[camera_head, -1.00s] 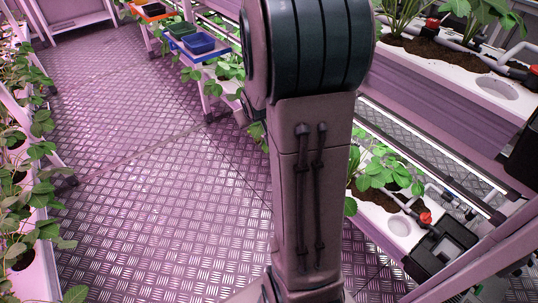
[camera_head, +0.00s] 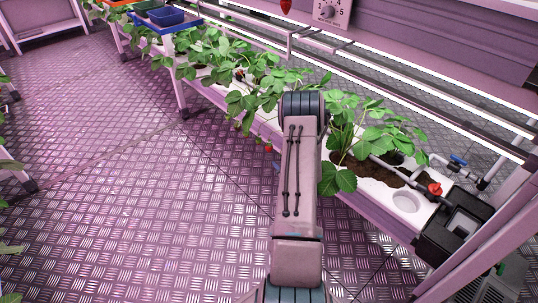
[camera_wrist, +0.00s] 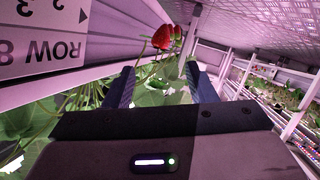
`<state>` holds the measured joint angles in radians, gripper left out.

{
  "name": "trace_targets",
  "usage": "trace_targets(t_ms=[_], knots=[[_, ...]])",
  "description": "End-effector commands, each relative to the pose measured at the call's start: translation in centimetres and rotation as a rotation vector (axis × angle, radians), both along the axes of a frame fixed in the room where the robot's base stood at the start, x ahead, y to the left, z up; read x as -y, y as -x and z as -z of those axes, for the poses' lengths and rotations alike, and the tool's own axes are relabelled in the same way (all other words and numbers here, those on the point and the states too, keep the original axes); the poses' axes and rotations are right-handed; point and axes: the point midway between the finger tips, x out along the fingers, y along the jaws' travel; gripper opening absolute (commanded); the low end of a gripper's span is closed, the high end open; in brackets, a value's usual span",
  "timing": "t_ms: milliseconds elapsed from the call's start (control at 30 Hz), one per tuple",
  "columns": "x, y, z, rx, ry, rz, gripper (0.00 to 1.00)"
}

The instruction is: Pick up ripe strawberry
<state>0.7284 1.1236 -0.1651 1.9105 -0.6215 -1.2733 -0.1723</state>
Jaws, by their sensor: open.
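Ripe red strawberries (camera_wrist: 162,38) hang close together in the wrist view, just beyond my fingertips and near the top of the picture. My gripper (camera_wrist: 160,74) is open, with its two dark fingers spread apart and green leaves behind the gap. The berries are not between the fingers. In the head view, a small red strawberry (camera_head: 268,148) hangs below the leaves, left of my arm. I cannot tell which of these the wrist view shows. My gripper is hidden in the head view.
Strawberry plants (camera_head: 375,135) grow in a white trough with a grey pipe and red valve (camera_head: 434,189). A sign with row numbers (camera_wrist: 45,45) is close at left in the wrist view. A blue bin (camera_head: 166,17) stands at the back left. The metal floor (camera_head: 130,200) is clear.

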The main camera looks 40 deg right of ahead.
Motion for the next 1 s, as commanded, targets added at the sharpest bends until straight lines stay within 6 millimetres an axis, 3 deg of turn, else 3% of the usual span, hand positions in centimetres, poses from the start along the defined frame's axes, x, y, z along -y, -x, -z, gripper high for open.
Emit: trace_targets(t_ms=[133,433,733,1000], knots=[[0.3,-1.3,1.1,0.011,0.002,-0.005,0.51],[1.5,-6.6,2.7,0.01,0.003,-0.005,0.51],[2.0,-8.8,3.1,0.008,0.002,-0.003,0.51],[2.7,-12.1,3.9,0.008,0.001,-0.004,0.51]])
